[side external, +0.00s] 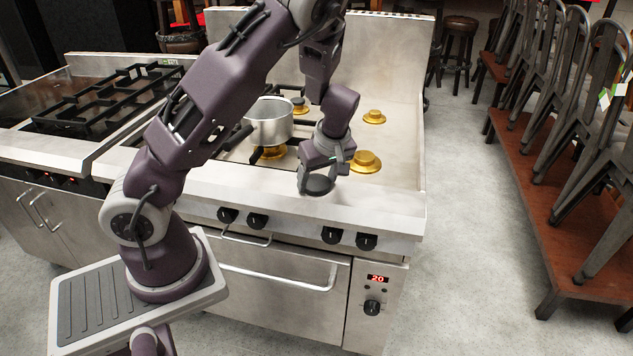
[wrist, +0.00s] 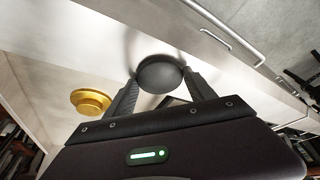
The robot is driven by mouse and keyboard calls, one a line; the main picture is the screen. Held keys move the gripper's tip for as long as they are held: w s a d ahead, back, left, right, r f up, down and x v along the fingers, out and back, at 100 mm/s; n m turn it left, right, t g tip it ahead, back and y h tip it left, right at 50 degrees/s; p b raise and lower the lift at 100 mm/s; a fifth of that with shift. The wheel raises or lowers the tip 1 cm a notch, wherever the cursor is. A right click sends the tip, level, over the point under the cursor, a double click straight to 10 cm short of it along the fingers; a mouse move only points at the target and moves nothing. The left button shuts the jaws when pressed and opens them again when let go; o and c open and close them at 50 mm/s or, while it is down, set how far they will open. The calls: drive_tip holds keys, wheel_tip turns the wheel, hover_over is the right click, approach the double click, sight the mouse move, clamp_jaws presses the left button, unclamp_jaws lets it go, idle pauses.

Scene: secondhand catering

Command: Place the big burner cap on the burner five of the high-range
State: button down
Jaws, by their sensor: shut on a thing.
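My gripper (wrist: 161,82) is shut on the big burner cap (wrist: 159,71), a dark round disc held between the two fingertips in the wrist view. In the side view my gripper (side external: 318,184) is over the front right of the range (side external: 395,195), left of and in front of a bare gold burner (side external: 366,161). That side view does not show the cap clearly. The wrist view shows a gold burner (wrist: 91,100) to the left of the cap, apart from it. No burner numbers are readable.
A steel pot (side external: 269,121) stands on the range left of my gripper. Another bare gold burner (side external: 374,117) is at the back right, near the tall backsplash (side external: 385,45). Black grates cover the range's left part. Knobs (side external: 332,235) line its front.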

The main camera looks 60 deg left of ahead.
wheel_tip(320, 180, up, 10)
drive_tip(key=m+t, duration=0.2)
drive_tip(key=m, duration=0.3)
hover_over(365, 155)
drive_tip(key=d, duration=0.1)
drive_tip(key=f, duration=0.2)
drive_tip(key=shift+h, duration=0.3)
drive_tip(key=f, duration=0.9)
drive_tip(key=shift+s+f, duration=0.1)
drive_tip(key=shift+s, duration=0.25)
drive_tip(key=shift+f, duration=0.1)
drive_tip(key=shift+c, duration=1.6)
unclamp_jaws()
